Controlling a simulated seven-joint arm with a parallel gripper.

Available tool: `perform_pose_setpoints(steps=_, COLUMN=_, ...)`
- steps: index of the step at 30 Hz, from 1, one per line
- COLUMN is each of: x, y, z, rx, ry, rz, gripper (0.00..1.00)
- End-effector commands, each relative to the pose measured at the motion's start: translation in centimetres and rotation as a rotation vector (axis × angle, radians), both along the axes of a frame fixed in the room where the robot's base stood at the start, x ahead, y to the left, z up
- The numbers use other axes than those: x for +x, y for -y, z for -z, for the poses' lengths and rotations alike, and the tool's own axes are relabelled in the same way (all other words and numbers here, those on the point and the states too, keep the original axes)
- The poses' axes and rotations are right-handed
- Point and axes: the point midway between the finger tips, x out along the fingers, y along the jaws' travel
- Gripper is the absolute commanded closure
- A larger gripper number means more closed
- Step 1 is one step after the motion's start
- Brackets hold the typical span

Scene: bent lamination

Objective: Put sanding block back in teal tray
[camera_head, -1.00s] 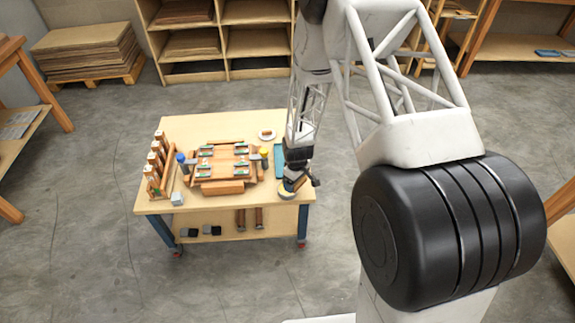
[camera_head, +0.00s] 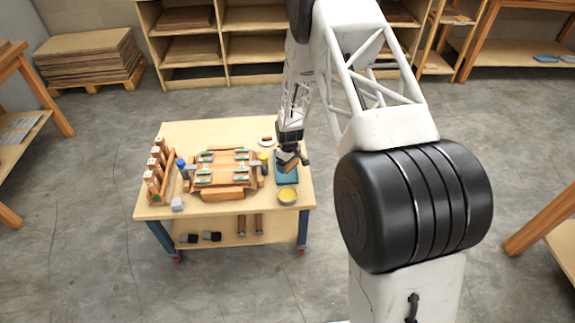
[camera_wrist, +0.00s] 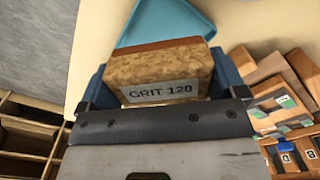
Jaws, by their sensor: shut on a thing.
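The sanding block (camera_wrist: 165,75) is a cork-brown block with a "GRIT 120" label, seen large in the wrist view. My gripper (camera_head: 291,162) is shut on it, with a blue finger on either side of the block in the wrist view (camera_wrist: 168,88). The teal tray (camera_head: 287,180) lies at the right side of the workbench. In the head view my gripper and the block are over the tray's far part. In the wrist view the tray (camera_wrist: 165,20) shows beyond the block, which hides part of it. The gap between block and tray is hard to judge.
A yellow-topped round tin (camera_head: 287,195) stands just in front of the tray. A blue-capped bottle (camera_head: 181,166) and a yellow-capped bottle (camera_head: 264,162) flank the wooden form (camera_head: 222,172). A small white plate (camera_head: 267,140) sits behind. A wooden rack (camera_head: 158,175) stands at the left.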

Motion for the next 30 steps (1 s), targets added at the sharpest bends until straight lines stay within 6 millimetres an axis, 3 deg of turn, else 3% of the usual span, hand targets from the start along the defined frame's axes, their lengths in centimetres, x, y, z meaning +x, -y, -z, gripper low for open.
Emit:
perform_pose_setpoints(steps=9, x=2.4, y=-0.3, z=0.3, rx=0.000, ry=-0.001, rz=0.000, gripper=0.36)
perform_pose_setpoints(steps=20, x=2.4, y=-0.3, z=0.4, rx=0.000, ry=-0.001, rz=0.000, gripper=0.36)
perform_pose_setpoints(steps=30, x=2.4, y=-0.3, z=3.1, rx=-0.001, ry=-0.002, rz=0.000, gripper=0.36)
